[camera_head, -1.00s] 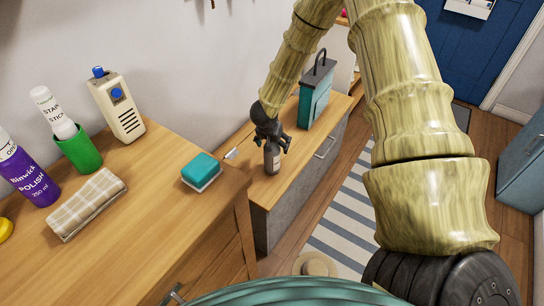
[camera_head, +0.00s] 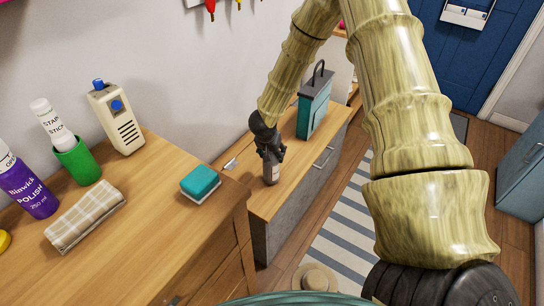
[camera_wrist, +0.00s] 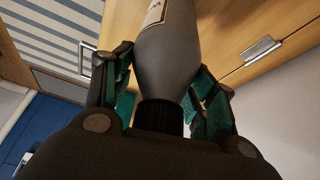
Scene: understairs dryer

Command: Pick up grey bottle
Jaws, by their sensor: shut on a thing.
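The grey bottle (camera_head: 271,174) has a pale label and a dark cap, and stands upright at the lower wooden cabinet top. In the wrist view the bottle (camera_wrist: 168,55) fills the middle, its dark neck towards my palm. My gripper (camera_head: 270,152) comes down over the bottle's upper part. Its two fingers with green pads (camera_wrist: 163,98) are shut on the bottle, one on each side of the shoulder. I cannot tell whether the bottle's base touches the cabinet top; the head view shows no clear gap.
A teal box with a handle (camera_head: 313,105) stands behind the bottle on the lower cabinet (camera_head: 268,200). The higher dresser (camera_head: 150,215) at left holds a teal sponge (camera_head: 200,182), folded cloth (camera_head: 86,214), green cup (camera_head: 77,160), purple bottle (camera_head: 27,187) and beige device (camera_head: 117,118).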

